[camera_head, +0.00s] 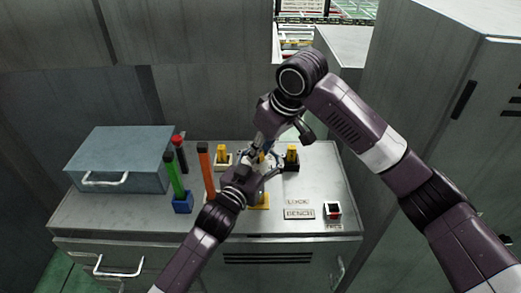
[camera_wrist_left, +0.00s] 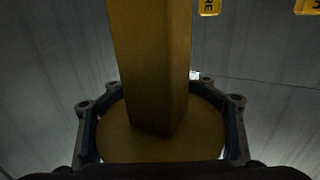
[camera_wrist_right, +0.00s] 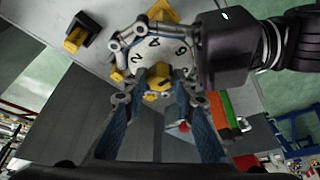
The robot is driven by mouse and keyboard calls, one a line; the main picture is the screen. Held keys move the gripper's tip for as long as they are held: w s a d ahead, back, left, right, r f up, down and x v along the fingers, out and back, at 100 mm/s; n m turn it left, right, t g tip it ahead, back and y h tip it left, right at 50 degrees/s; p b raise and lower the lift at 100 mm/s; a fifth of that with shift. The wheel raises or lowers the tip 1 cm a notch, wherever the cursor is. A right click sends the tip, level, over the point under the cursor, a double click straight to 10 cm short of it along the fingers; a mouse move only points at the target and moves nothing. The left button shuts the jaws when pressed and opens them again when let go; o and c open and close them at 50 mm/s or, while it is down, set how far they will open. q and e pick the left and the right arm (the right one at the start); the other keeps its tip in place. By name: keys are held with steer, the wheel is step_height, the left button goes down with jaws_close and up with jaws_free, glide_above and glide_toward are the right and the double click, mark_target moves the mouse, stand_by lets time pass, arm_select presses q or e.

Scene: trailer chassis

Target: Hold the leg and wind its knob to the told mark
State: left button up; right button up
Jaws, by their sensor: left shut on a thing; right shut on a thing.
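The yellow leg stands on a yellow foot (camera_head: 260,201) on the cabinet top, mostly hidden by my arms in the head view. In the left wrist view the yellow leg (camera_wrist_left: 153,60) runs up from a round yellow part between the fingers of my left gripper (camera_wrist_left: 160,112), which is shut on it. My right gripper (camera_head: 263,150) comes from above. In the right wrist view its blue fingers are shut on the small yellow knob (camera_wrist_right: 157,82). The knob sits at a pale round dial (camera_wrist_right: 150,53) with dark numerals, 2, 4 and 6 among them. The pointer's exact mark is unclear.
Two other yellow posts (camera_head: 222,153) (camera_head: 291,154) stand behind. An orange post (camera_head: 206,170), a green post (camera_head: 174,180) and a blue-grey box (camera_head: 120,160) are at left. BENCH and LOCK plates (camera_head: 299,214) and a red-buttoned box (camera_head: 333,209) lie at front right.

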steer(key=shift+d+f, duration=0.1)
steer(key=shift+f, duration=0.1)
steer(key=o, duration=1.1)
steer(key=shift+o, duration=0.2)
steer(key=shift+r, duration=0.1)
steer(key=v, duration=1.2)
arm_select(q)
steer(key=o, duration=1.1)
steer(key=shift+c, duration=0.2)
